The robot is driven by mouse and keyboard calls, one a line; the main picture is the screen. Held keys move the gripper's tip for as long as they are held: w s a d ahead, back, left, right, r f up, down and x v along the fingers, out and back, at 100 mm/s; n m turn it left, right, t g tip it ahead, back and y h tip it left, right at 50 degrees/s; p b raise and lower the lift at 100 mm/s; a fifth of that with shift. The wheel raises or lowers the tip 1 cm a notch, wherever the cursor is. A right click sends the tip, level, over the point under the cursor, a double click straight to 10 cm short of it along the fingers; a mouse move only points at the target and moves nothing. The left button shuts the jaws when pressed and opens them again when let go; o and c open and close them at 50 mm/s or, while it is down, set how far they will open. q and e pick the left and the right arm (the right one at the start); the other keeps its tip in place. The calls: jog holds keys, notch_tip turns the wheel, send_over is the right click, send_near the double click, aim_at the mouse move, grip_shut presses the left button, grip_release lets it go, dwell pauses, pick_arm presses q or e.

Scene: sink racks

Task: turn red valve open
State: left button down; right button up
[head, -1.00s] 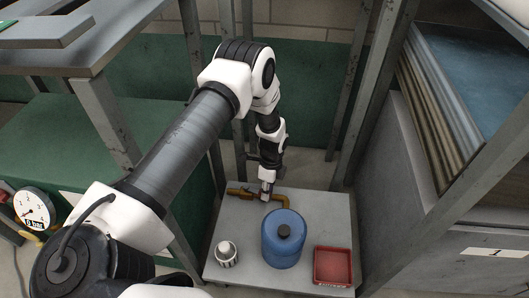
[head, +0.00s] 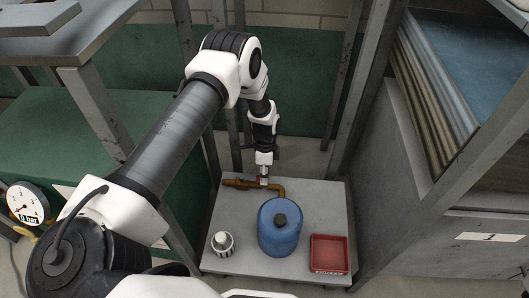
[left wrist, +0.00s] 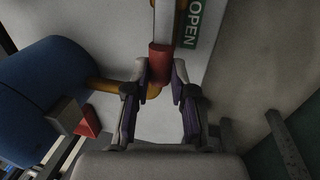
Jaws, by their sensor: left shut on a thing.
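My left gripper (head: 264,179) reaches down from above to the brass pipe (head: 278,189) at the back of a grey table. In the left wrist view its two fingers (left wrist: 161,75) are on either side of the red valve handle (left wrist: 160,58) and shut on it. A green label (left wrist: 194,22) reading OPEN lies beside the handle. In the head view the gripper mostly hides the handle. My right gripper is in neither view.
A blue canister (head: 280,232), a white ribbed container (head: 221,246) and a red tray (head: 329,254) stand on the grey table (head: 252,210) in front of the pipe. Metal posts rise behind it. A pressure gauge (head: 28,203) is at the far left.

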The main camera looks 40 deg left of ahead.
pick_arm(q)
jog(key=c, duration=1)
grip_release()
jog(key=r, duration=0.4)
jog(key=w+a+r, duration=0.1)
jog(key=r, duration=0.2)
jog(key=w+r, duration=0.1)
jog(key=r, duration=0.3)
jog(key=shift+a+r, duration=0.15)
jog(key=shift+r, duration=0.2)
